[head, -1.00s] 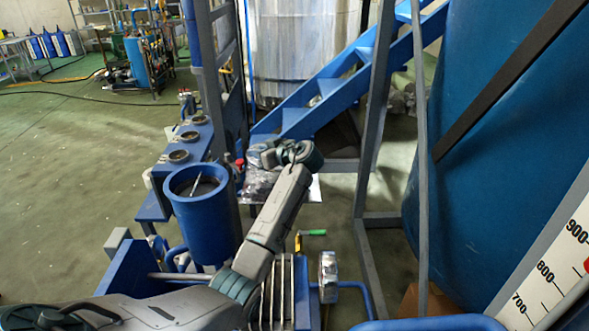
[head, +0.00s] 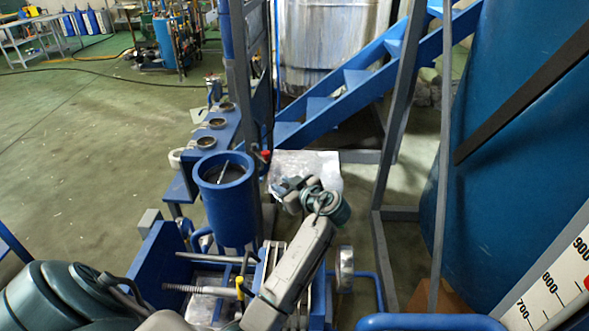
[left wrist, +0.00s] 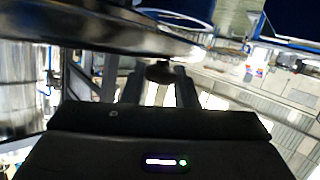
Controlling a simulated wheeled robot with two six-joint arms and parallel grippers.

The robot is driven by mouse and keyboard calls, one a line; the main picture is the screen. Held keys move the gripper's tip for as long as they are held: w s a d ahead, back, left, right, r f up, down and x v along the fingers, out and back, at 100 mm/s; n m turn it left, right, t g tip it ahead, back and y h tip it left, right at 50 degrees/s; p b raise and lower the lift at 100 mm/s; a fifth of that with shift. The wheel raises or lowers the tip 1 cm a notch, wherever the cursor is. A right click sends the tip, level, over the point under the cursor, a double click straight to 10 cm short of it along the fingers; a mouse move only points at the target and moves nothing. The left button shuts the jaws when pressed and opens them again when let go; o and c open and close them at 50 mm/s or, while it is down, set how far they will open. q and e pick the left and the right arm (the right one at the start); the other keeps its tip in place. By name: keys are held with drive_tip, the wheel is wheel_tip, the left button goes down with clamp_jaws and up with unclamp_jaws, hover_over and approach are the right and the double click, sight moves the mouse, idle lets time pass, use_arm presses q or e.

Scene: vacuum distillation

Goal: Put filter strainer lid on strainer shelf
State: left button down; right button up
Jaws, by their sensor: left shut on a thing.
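My left gripper (head: 284,188) is to the right of the open blue cylinder (head: 230,205), in front of a pale, shiny sheet-like patch. In the left wrist view its two dark fingers (left wrist: 160,92) are closed around a small dark knob (left wrist: 162,72). A wide, shiny metal disc, which looks like the filter strainer lid (left wrist: 85,35), spans the upper left of that view by the knob. I cannot make out the lid clearly in the head view. A blue shelf (head: 226,135) with three round dark-centred cups stands behind the cylinder; I cannot tell whether it is the strainer shelf. My right gripper is not in view.
A grey upright post (head: 240,80) stands just behind the cylinder. Blue stairs (head: 345,85) and a large blue tank (head: 520,140) are on the right. Blue framework with metal rods (head: 205,258) lies in front. The green floor at left is mostly open.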

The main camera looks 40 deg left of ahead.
sight(285, 169)
use_arm(q)
drive_tip(key=w+a+b, duration=0.1)
drive_tip(key=w+a, duration=0.1)
drive_tip(key=w, duration=0.1)
drive_tip(key=w+a+f+b, duration=0.1)
drive_tip(key=w+a, duration=0.1)
drive_tip(key=w, duration=0.1)
drive_tip(key=w+a+b, duration=0.1)
drive_tip(key=w+a, duration=0.2)
drive_tip(key=w, duration=0.1)
drive_tip(key=shift+a+f, duration=0.1)
drive_tip(key=shift+f, duration=0.1)
drive_tip(key=shift+w+a+b, duration=0.35)
drive_tip(key=shift+w+a, duration=0.1)
drive_tip(key=shift+w, duration=0.25)
wheel_tip(285, 169, down, 4)
drive_tip(key=shift+w+r+b, duration=0.1)
drive_tip(key=shift+r+b, duration=0.15)
drive_tip(key=shift+b, duration=0.1)
drive_tip(key=c, duration=1.1)
unclamp_jaws()
drive_tip(key=shift+c, duration=0.2)
